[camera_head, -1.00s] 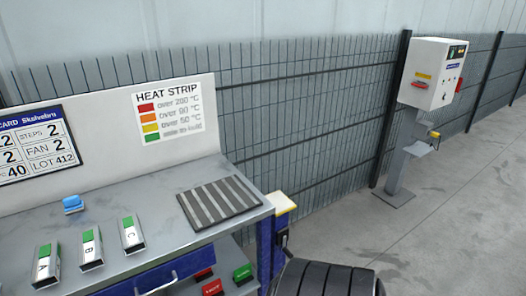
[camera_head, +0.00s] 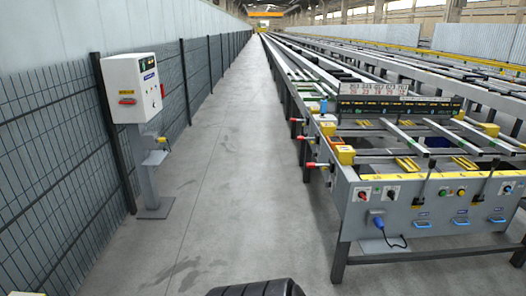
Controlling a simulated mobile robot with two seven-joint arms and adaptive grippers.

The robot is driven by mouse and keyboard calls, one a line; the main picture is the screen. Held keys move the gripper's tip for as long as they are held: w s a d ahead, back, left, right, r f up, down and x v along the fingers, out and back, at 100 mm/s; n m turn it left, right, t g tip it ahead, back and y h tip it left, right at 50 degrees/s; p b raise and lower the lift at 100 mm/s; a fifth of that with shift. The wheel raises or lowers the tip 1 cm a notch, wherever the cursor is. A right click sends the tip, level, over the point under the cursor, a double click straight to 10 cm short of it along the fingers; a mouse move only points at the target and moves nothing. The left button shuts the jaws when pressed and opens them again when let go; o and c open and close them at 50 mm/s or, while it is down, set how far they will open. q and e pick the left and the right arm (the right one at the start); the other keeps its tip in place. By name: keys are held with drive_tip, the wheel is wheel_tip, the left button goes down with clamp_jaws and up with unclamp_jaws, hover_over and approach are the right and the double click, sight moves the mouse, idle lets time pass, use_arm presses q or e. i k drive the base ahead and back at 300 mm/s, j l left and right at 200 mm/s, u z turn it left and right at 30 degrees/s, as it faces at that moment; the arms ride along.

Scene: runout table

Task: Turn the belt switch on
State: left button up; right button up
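The runout table (camera_head: 347,226) stands at the right with a grey front panel facing me. On the panel's left part are a red rotary switch (camera_head: 365,193) and a second dark knob on a white plate (camera_head: 391,193). Round buttons, including a green one (camera_head: 461,191), sit farther right. The labels are too small to read, so I cannot tell which one is the belt switch or how it is set. A white control box (camera_head: 133,88) with a red handle (camera_head: 127,102) stands on a post at the left. Neither of my grippers is in view.
A clear concrete aisle (camera_head: 225,150) runs between the mesh fence (camera_head: 45,170) and the table. Red-tipped parts (camera_head: 311,165) stick out from the table's left side. A blue plug (camera_head: 378,222) with a black cable hangs on the front panel.

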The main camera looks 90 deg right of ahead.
sight(362, 195)
drive_tip(key=l+z, duration=0.1)
drive_tip(key=z, duration=0.4)
drive_tip(key=l+z, duration=0.1)
drive_tip(key=z, duration=0.35)
drive_tip(key=l+z, duration=0.1)
drive_tip(key=z, duration=0.4)
drive_tip(key=l+z, duration=0.15)
drive_tip(key=z, duration=0.35)
drive_tip(key=i+l+z, duration=0.15)
drive_tip(key=l+z, duration=0.3)
drive_tip(key=i+l+z, duration=0.15)
drive_tip(key=l+z, duration=0.15)
drive_tip(key=z, duration=0.15)
drive_tip(key=i+l+z, duration=0.25)
drive_tip(key=z, duration=0.2)
drive_tip(key=i+l+z, duration=0.2)
drive_tip(key=z, duration=0.3)
drive_tip(key=i+l, duration=0.1)
drive_tip(key=i, duration=0.25)
drive_tip(key=i+l, duration=0.1)
drive_tip(key=i, duration=0.2)
